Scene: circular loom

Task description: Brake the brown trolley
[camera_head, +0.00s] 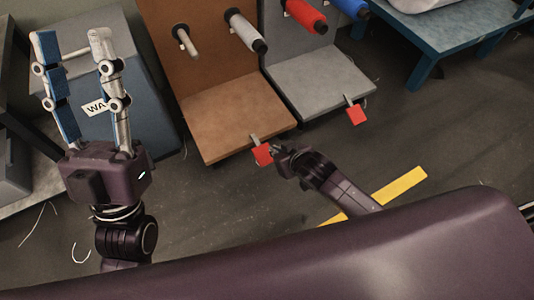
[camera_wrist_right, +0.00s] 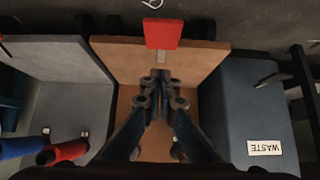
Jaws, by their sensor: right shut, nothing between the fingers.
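The brown trolley (camera_head: 235,110) stands in the middle of the head view; its brown deck (camera_wrist_right: 205,55) also shows in the right wrist view. Its red pedal (camera_head: 263,155) sticks out from the front edge on a short metal arm and shows in the right wrist view (camera_wrist_right: 162,33). My right gripper (camera_head: 277,151) is shut and empty beside the pedal; I cannot tell if it touches it. In the wrist view its closed fingertips (camera_wrist_right: 160,75) point towards the pedal's metal arm. My left gripper (camera_head: 72,38) is open and empty, raised at the left.
A grey trolley (camera_head: 320,85) with its own red pedal (camera_head: 356,114) stands to the right. A blue waste bin (camera_head: 150,120) is to the left. The brown trolley has an empty peg (camera_head: 187,42) and a grey spool (camera_head: 243,30). Floor in front is clear, with a yellow stripe (camera_head: 400,187).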

